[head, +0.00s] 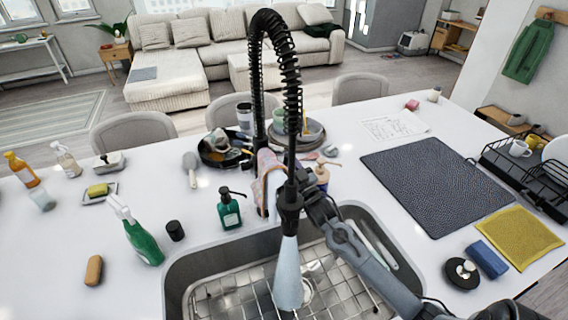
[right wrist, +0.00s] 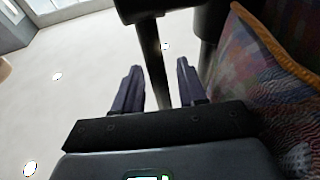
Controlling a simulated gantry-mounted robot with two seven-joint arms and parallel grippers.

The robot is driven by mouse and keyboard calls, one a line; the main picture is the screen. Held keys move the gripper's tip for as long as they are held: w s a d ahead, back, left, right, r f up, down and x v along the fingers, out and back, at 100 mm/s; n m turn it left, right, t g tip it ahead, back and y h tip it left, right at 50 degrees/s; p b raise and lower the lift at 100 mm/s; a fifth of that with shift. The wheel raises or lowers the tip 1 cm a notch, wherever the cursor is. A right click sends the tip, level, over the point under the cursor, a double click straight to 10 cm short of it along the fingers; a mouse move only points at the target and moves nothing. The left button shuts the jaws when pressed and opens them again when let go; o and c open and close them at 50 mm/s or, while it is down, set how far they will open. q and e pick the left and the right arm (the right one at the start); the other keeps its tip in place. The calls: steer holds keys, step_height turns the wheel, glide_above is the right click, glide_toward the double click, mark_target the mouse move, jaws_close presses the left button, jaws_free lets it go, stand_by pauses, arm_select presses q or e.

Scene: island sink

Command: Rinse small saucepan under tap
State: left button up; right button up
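The black spring-necked tap (head: 290,195) stands behind the sink. A pale blue stream of water (head: 288,275) falls from its spout into the sink (head: 185,272). My right gripper (head: 312,195) is beside the tap, partly hidden by it. In the right wrist view its two fingers (right wrist: 158,88) are apart, with a black upright bar of the tap (right wrist: 150,50) showing between them; contact cannot be told. A dark pan (head: 212,158) with things in it stands behind the sink at left; I cannot tell whether it is the small saucepan. My left gripper is out of view.
A patterned cloth (head: 268,166) hangs close to the tap and beside my right gripper (right wrist: 265,85). A dark mat (head: 430,185) and dish rack (head: 520,175) are at right.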

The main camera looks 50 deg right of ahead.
steer(key=v, duration=1)
steer(key=shift+s+a, duration=0.15)
steer(key=shift+s, duration=0.25)
stand_by(0.4)
